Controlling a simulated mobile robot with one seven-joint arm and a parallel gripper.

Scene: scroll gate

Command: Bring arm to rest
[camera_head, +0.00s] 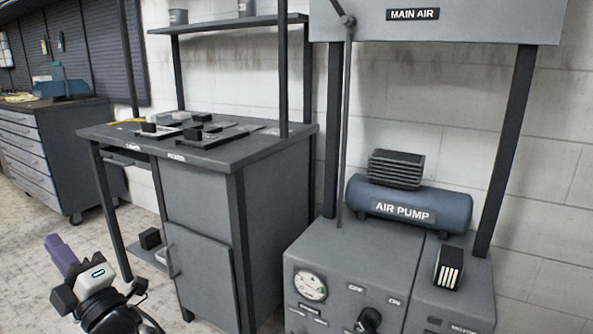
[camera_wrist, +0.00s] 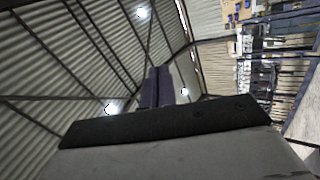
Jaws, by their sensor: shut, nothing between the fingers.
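My gripper (camera_head: 60,248) is at the lower left of the head view, with its purple fingers pointing up and to the left. It is in front of the grey workbench, over the floor, and touches nothing that I can see. In the wrist view the fingers (camera_wrist: 156,88) are shut together and empty, pointing up toward the roof. Most of my arm is outside the head view.
The grey workbench (camera_head: 200,210) stands right of my gripper, with several dark items on top. The air pump (camera_head: 410,205) sits on a grey console (camera_head: 400,258) at the right. A drawer cabinet (camera_head: 40,150) stands at the back left. Bare floor lies between.

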